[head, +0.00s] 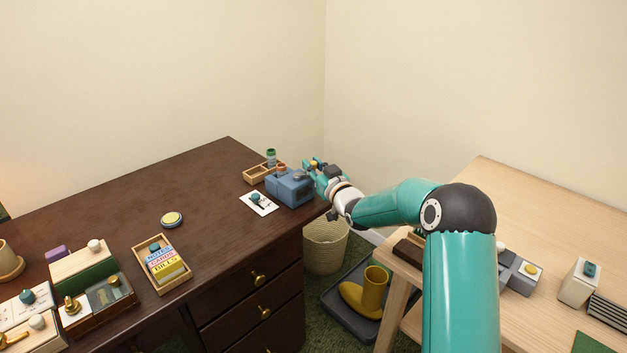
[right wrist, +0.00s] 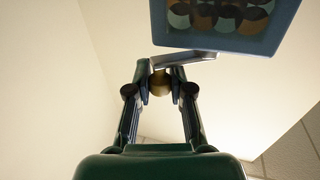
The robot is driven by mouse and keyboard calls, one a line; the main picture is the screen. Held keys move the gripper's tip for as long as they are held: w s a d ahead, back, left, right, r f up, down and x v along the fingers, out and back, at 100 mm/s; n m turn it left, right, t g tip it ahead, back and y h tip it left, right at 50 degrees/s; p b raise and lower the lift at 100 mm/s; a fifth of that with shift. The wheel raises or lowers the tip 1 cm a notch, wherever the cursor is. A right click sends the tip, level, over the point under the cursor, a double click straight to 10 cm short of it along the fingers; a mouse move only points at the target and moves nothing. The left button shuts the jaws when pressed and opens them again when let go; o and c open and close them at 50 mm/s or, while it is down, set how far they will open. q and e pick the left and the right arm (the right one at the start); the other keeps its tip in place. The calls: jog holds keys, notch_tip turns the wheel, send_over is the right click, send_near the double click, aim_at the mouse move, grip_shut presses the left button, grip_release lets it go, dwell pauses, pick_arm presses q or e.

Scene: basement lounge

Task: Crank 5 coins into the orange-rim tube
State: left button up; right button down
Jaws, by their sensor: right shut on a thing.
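The blue coin machine (head: 290,187) stands at the right end of the dark desk. A tube with an orange-brown rim (head: 281,169) shows just behind it, partly hidden. My right gripper (head: 318,171) is at the machine's right side. In the right wrist view my right gripper (right wrist: 160,82) is shut on a round brass-coloured crank knob (right wrist: 160,88), which hangs from a metal crank arm (right wrist: 185,60). Above it is the blue machine body (right wrist: 222,48) with several round coins behind a dark window. Coins inside the tube cannot be made out. My left gripper is out of view.
A wooden tray (head: 256,178) and a green-topped tube (head: 271,157) stand behind the machine. A white card (head: 259,203) lies in front. A box of colored cards (head: 160,265) is nearer. A wicker basket (head: 325,248) stands below the desk. The desk's middle is mostly clear.

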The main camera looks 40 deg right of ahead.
jog(key=shift+w+d+n+y, duration=0.1)
jog(key=shift+d+n+y, duration=0.15)
jog(key=shift+n+y, duration=0.3)
jog(key=shift+w+r+n+g+y+p, duration=0.1)
jog(key=shift+w+n+y+p, duration=0.25)
jog(key=shift+n+y+p, duration=0.8)
jog(key=shift+w+f+n+g+y+p, duration=0.1)
jog(key=shift+w+n+y+p, duration=0.4)
jog(key=shift+y+p, duration=1.1)
jog(key=shift+w+r+n+g+y+p, duration=0.1)
jog(key=shift+w+n+y+p, duration=0.15)
jog(key=shift+n+y+p, duration=1.15)
jog(key=shift+m+y+b, duration=0.3)
jog(key=shift+m, duration=0.1)
jog(key=c, duration=1)
grip_release()
jog(key=shift+s+d, duration=0.15)
jog(key=shift+s, duration=0.15)
jog(key=v, duration=1.1)
jog(key=shift+s, duration=0.15)
